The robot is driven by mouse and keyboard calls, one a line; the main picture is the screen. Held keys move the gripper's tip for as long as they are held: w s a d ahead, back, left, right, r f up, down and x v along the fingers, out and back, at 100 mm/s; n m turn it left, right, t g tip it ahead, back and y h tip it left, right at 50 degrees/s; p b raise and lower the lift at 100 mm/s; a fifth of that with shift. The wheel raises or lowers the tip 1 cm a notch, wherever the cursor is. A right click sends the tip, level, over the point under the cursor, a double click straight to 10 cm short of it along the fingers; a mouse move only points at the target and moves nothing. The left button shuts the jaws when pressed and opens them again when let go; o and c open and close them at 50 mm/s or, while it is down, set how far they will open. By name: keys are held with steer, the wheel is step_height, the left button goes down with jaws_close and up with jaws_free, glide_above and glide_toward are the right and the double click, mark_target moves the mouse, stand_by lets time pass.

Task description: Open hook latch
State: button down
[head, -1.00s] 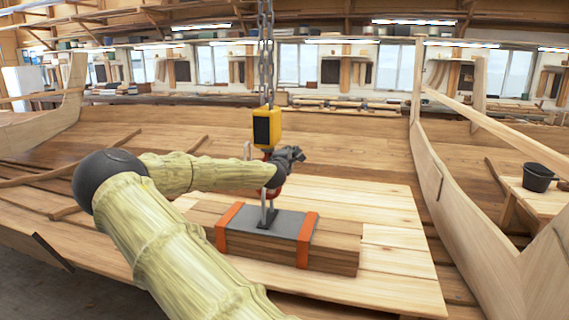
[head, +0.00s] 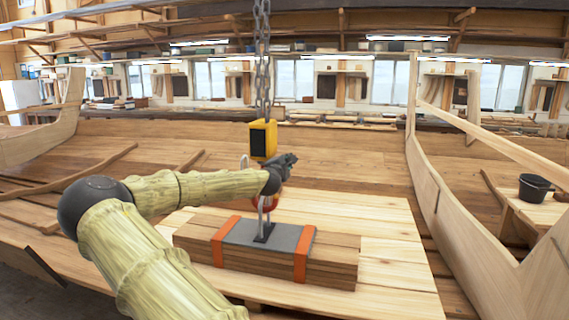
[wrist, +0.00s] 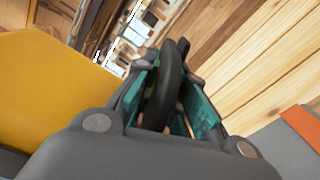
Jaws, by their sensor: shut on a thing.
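A yellow hook block (head: 263,139) hangs from a chain (head: 262,60), with a red hook (head: 267,201) below it. The red hook meets a metal lifting eye (head: 264,228) on a strapped plank bundle (head: 330,268); my wrist partly hides this contact. My gripper (head: 286,165) is just right of and below the block. In the wrist view, my gripper (wrist: 170,95) has its teal pads on either side of a dark curved piece, the hook latch (wrist: 168,85), and is shut on it. The block (wrist: 45,90) fills the left of that view. I cannot tell whether the latch is swung open.
The bundle has orange straps (head: 225,241) and a grey plate (head: 290,236), and lies on a pale plank platform (head: 400,270). Pale hull timbers (head: 440,205) rise at the right, near a black bucket (head: 535,187). Workbenches and windows line the back.

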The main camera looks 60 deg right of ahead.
steer(key=c, duration=1.6)
jaws_free()
steer(key=shift+s+r, duration=0.1)
steer(key=shift+r, duration=0.05)
steer(key=shift+a, duration=0.1)
steer(key=shift+a, duration=0.15)
steer(key=v, duration=1.1)
steer(key=shift+a, duration=0.3)
steer(key=shift+s, duration=0.1)
